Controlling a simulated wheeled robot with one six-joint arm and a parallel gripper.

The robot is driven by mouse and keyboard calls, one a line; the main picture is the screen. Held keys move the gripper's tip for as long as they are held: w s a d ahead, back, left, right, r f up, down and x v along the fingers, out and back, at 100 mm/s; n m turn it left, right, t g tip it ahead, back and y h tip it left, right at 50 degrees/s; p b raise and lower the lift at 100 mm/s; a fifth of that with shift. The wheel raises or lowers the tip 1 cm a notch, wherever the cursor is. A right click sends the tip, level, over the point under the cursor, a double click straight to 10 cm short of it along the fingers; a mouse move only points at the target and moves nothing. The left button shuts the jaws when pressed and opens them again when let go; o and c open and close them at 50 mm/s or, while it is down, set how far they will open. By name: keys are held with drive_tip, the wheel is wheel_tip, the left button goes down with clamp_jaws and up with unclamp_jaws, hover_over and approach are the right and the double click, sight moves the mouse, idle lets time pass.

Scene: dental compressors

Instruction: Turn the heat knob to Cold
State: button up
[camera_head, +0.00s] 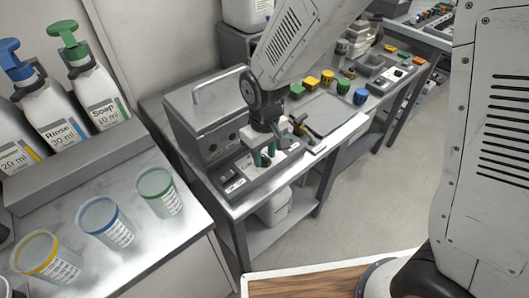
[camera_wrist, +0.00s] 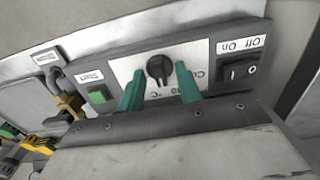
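In the wrist view, a black heat knob (camera_wrist: 159,68) sits on a white plate of the grey control panel (camera_wrist: 203,48). Letters starting "Co" and a "°C" marking show upside down beside the knob, partly hidden by my fingers. I cannot tell which mark the knob points at. My gripper (camera_wrist: 161,84) is open, with one teal finger on each side of the knob and a gap to each. In the head view, my gripper (camera_head: 264,158) is lowered over the panel at the front of the metal machine (camera_head: 207,112).
The panel also has a green button (camera_wrist: 98,94) and an On/Off rocker switch (camera_wrist: 237,72). Yellow-and-black fittings (camera_wrist: 70,103) lie to the left. In the head view, cups (camera_head: 160,193) and pump bottles (camera_head: 92,84) stand on the left counter. Open floor (camera_head: 372,190) shows right.

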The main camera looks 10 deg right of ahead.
clamp_jaws()
drive_tip(key=shift+n, duration=0.3)
drive_tip(key=n, duration=0.5)
drive_tip(key=shift+n, duration=0.3)
drive_tip(key=n, duration=0.5)
drive_tip(key=shift+n, duration=0.3)
unclamp_jaws()
